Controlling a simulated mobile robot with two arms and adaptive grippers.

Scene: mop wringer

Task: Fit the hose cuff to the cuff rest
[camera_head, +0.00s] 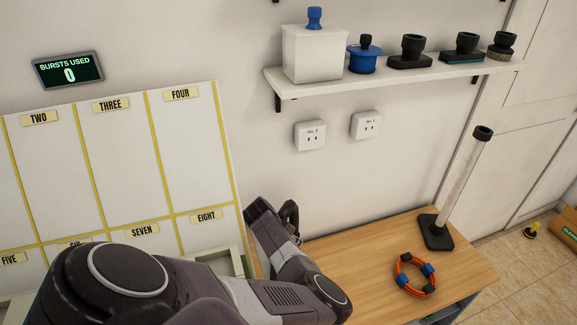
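I cannot clearly identify the hose cuff or the cuff rest in this view. A pale tube (461,178) with a black top collar and a black flat foot stands tilted in the picture at the back right of the wooden table (350,264). My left arm crosses the lower middle of the view. Part of what seems to be my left gripper (290,214) shows behind the arm, by the wall at the table's left end. Its fingertips are mostly hidden, so its opening and any held thing cannot be told. My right gripper is out of view.
An orange coil (402,274) with blue clips lies on the table. A white shelf (400,84) above holds a white box (313,54), a blue spool-like part (364,55) and several black fittings. Two sockets are on the wall. A numbered panel (110,160) stands left.

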